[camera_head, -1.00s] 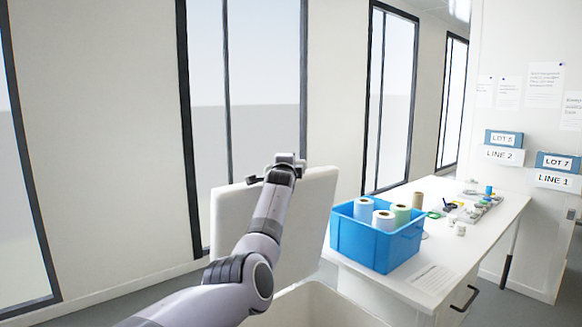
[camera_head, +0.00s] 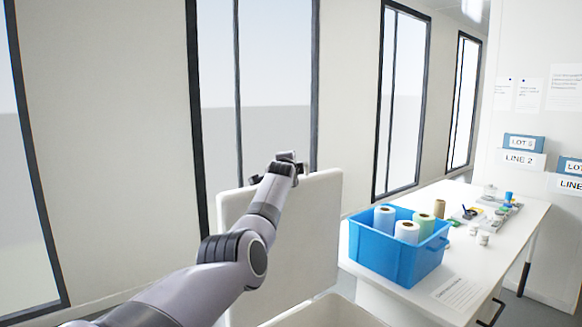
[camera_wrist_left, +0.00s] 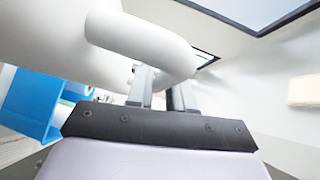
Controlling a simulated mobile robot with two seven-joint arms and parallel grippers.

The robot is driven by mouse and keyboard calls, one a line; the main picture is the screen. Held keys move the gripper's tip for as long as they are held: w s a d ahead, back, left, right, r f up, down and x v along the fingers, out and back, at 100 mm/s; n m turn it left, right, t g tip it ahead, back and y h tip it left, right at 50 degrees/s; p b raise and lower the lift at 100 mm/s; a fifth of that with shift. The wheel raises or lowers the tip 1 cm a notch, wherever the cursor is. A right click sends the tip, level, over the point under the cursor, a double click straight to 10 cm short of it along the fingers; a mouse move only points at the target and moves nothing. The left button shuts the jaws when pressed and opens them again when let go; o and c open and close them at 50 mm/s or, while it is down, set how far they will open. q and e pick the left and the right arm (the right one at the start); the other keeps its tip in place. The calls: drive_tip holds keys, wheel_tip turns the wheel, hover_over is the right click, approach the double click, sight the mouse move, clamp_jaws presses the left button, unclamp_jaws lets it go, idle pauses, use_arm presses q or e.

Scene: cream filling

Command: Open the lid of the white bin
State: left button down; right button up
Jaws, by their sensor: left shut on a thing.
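The white bin's lid (camera_head: 312,225) stands raised, close to upright, in the middle of the head view. The pale open bin body (camera_head: 335,313) shows below it at the bottom edge, mostly cut off. My left gripper (camera_head: 286,159) is at the lid's top edge, with my arm crossing in front of the lid. In the left wrist view, the left gripper's dark fingers (camera_wrist_left: 164,88) are shut on a smooth white rounded part, which I take to be the lid (camera_wrist_left: 140,40). The fingertips are partly hidden. My right gripper is not in view.
A blue crate (camera_head: 385,258) with several rolls stands on the white table (camera_head: 490,256) right of the lid. Small items and a paper sheet (camera_head: 457,293) lie on that table. A wall with tall windows is behind. The space left of my arm looks clear.

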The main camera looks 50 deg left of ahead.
use_arm(q)
drive_tip(key=shift+a, duration=0.2)
idle(0.4)
drive_tip(key=c, duration=1.1)
unclamp_jaws()
drive_tip(key=shift+d, duration=0.1)
drive_tip(key=shift+s+d+b, duration=0.2)
drive_tip(key=shift+s+b, duration=0.1)
drive_tip(key=shift+s, duration=0.05)
drive_tip(key=shift+b+v, duration=0.45)
drive_tip(key=shift+v, duration=0.5)
drive_tip(key=shift+b+v, duration=0.6)
drive_tip(key=shift+v, duration=1.5)
